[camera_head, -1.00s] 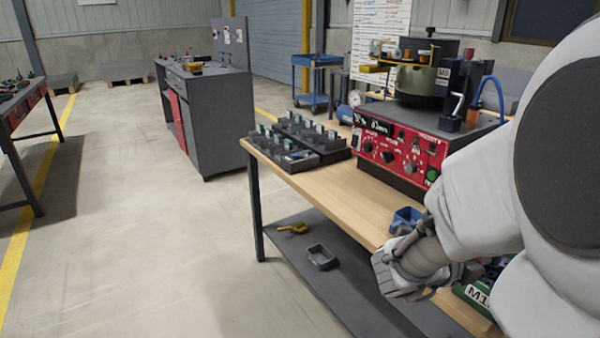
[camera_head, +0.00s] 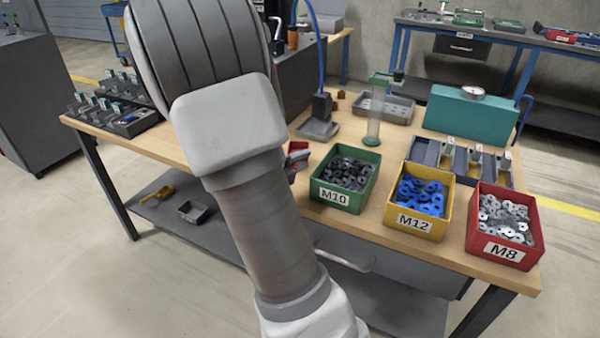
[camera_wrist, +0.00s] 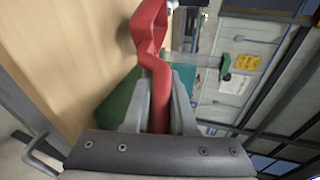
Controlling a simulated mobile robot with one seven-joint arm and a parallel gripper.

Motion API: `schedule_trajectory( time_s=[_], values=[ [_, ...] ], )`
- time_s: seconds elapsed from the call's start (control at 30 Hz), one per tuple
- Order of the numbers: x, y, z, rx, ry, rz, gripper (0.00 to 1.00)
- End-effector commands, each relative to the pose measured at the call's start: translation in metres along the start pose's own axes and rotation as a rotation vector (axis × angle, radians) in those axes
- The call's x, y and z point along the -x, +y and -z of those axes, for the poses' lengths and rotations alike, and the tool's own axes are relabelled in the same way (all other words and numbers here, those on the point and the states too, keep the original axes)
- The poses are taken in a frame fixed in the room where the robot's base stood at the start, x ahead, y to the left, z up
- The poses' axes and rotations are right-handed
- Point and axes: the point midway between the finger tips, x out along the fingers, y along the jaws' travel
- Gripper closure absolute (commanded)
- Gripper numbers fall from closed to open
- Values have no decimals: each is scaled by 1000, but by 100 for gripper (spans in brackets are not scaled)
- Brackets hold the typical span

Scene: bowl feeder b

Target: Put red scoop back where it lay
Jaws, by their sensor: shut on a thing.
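The red scoop (camera_wrist: 150,28) is held by its handle between the two fingers of my gripper (camera_wrist: 160,88) in the wrist view, its head pointing away from the palm. In the head view a small red part of the scoop (camera_head: 298,146) shows beside my arm, left of the green M10 bin (camera_head: 344,180), seemingly above the bench. Most of my gripper is hidden there behind my arm; only a bit of it shows. I cannot tell the gap between scoop and bench top.
A yellow M12 bin (camera_head: 418,201) and a red M8 bin (camera_head: 504,227) of washers stand right of the green bin. A clear tube (camera_head: 375,115) stands behind. A yellow scoop (camera_head: 158,194) and a grey tray (camera_head: 194,211) lie on the lower shelf.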

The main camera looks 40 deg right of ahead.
Motion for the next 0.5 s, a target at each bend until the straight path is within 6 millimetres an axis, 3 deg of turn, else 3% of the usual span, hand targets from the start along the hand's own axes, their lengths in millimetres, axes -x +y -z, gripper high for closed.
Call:
schedule_trajectory(
  time_s=[0.03, 0.17, 0.5],
  values=[
    [-4, 12, 1, 5, 1, 0, 100],
    [-9, 29, 2, 4, 1, 1, 100],
    [-9, 30, 2, 1, 0, 1, 100]
  ],
)
